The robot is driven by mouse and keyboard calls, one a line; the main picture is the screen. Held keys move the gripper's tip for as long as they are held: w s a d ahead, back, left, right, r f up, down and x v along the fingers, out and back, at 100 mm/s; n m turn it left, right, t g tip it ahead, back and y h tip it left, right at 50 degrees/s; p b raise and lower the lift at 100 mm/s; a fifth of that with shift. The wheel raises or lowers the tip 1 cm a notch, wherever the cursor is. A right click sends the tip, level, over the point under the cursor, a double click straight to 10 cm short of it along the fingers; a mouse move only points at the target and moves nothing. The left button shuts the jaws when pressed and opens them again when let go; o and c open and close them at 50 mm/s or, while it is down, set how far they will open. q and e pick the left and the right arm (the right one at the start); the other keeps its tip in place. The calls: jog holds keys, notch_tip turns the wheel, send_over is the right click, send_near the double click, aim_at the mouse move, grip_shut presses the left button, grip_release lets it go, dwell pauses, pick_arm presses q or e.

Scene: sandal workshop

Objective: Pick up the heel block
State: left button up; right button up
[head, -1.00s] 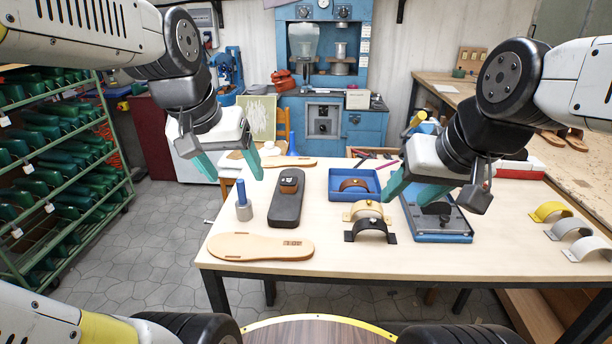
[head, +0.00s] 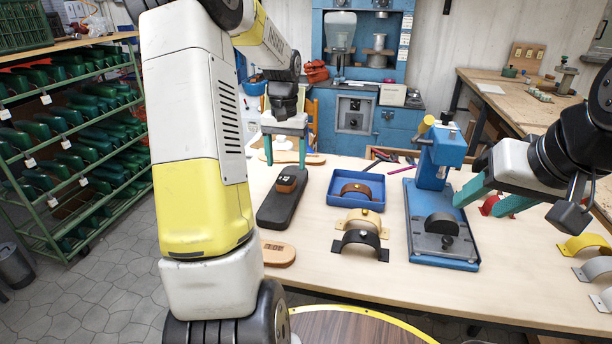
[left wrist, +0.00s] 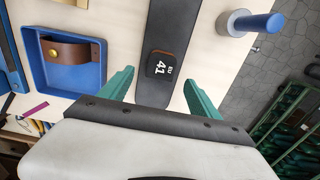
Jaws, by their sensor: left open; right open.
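The heel block (head: 287,182) is a small brown block with a dark top. It sits on a long dark rounded slab (head: 276,212) on the table. In the left wrist view the block (left wrist: 160,64) shows a white "41" and lies just beyond the fingertips, between their lines. My left gripper (head: 286,158) is open and empty, with its green fingers pointing down behind the block in the head view. It also shows in the left wrist view (left wrist: 160,86). My right gripper (head: 480,203) is open and empty over the right of the table, beside a blue press (head: 437,160).
A blue tray (head: 335,200) holds a brown strap. Yellow and black straps (head: 360,242) lie in front of it. A sole (head: 278,254) is partly hidden by my left arm.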

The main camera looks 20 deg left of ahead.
aim_at(286, 179)
pick_arm(q)
jog(key=f, duration=0.5)
jog(key=shift+s+f, duration=0.2)
jog(key=shift+s, duration=0.05)
jog(key=c, duration=1.5)
